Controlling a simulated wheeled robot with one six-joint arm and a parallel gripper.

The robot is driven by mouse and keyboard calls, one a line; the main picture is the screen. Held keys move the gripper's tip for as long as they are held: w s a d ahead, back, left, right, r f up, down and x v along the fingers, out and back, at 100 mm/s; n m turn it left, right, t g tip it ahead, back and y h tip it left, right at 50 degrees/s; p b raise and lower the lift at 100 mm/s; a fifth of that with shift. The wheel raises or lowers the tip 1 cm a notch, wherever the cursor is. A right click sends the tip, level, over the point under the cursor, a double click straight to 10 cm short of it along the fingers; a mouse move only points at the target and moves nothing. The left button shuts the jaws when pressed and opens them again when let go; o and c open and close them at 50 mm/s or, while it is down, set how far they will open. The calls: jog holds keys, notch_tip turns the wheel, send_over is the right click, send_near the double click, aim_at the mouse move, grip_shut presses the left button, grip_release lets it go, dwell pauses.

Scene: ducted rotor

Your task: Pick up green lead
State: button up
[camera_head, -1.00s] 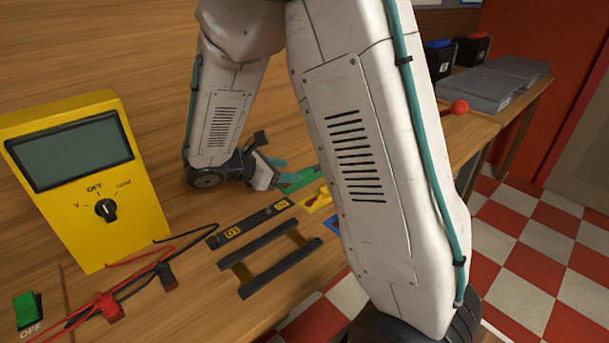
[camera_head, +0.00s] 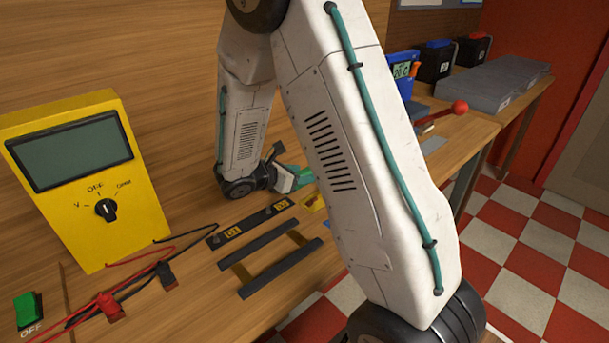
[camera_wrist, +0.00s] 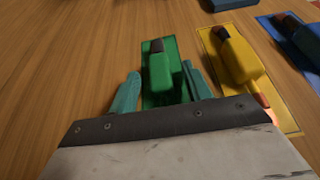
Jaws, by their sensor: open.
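The green lead (camera_wrist: 160,72) lies on a green base plate (camera_wrist: 175,96) on the wooden bench, in the middle of the wrist view. It has a dark tip at its far end. My gripper (camera_wrist: 158,84) has its teal fingers apart, one on each side of the green lead, with gaps visible between. In the head view my gripper (camera_head: 292,178) is low over the bench, and the green lead there is mostly hidden by the gripper and my arm.
Right of the green lead lie a yellow lead (camera_wrist: 235,55) on a yellow plate and a blue lead (camera_wrist: 300,40) on a blue plate. A yellow multimeter (camera_head: 85,180), red and black probes (camera_head: 110,306) and a dark rail frame (camera_head: 275,262) are on the bench at left.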

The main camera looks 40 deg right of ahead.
grip_shut()
jog(key=shift+r, duration=0.15)
